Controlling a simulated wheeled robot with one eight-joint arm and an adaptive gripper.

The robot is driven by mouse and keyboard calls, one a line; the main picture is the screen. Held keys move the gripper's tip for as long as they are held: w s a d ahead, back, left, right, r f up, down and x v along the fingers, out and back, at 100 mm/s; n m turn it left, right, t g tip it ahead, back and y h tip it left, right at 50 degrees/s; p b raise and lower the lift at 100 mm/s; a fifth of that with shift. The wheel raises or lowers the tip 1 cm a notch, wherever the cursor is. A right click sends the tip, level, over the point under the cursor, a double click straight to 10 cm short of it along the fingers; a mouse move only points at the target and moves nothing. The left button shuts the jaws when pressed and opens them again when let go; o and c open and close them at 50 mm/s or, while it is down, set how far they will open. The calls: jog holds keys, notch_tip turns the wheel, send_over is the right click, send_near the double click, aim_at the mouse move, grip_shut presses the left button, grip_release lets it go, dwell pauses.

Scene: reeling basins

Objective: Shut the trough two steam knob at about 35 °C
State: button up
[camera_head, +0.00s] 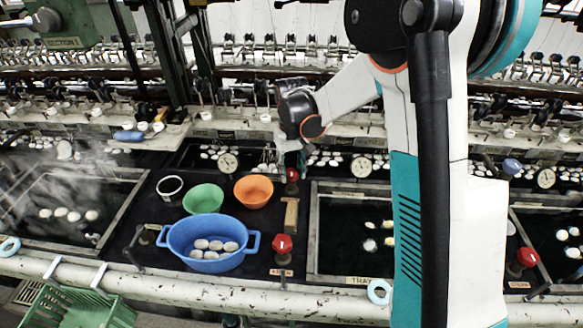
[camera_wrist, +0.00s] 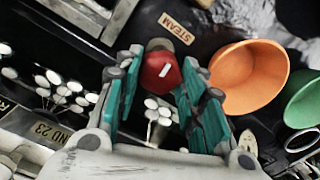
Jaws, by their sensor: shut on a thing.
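A red steam knob (camera_head: 292,175) stands on the dark deck behind the orange bowl, with my gripper (camera_head: 284,152) over it. In the wrist view, my gripper (camera_wrist: 162,82) has its teal fingers on either side of the red knob (camera_wrist: 160,71), shut on it. A white mark shows on the knob's face. A STEAM label (camera_wrist: 177,28) lies beside it. A round white dial (camera_head: 361,167) stands behind the middle trough (camera_head: 312,235), and another dial (camera_head: 228,162) stands further left. Their readings are too small to tell.
A blue basin (camera_head: 205,265) with several cocoons, a green bowl (camera_head: 203,198) and an orange bowl (camera_head: 254,191) stand left of the knob. Another red knob (camera_head: 283,244) is nearer the front pipe. Steam rises over the left trough (camera_head: 120,215).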

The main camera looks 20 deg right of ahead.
aim_at(291, 172)
jog(key=shift+m, duration=0.6)
jog(key=o, duration=1)
jog(key=shift+o, duration=0.2)
jog(key=shift+r, duration=0.1)
notch_tip(291, 172, up, 12)
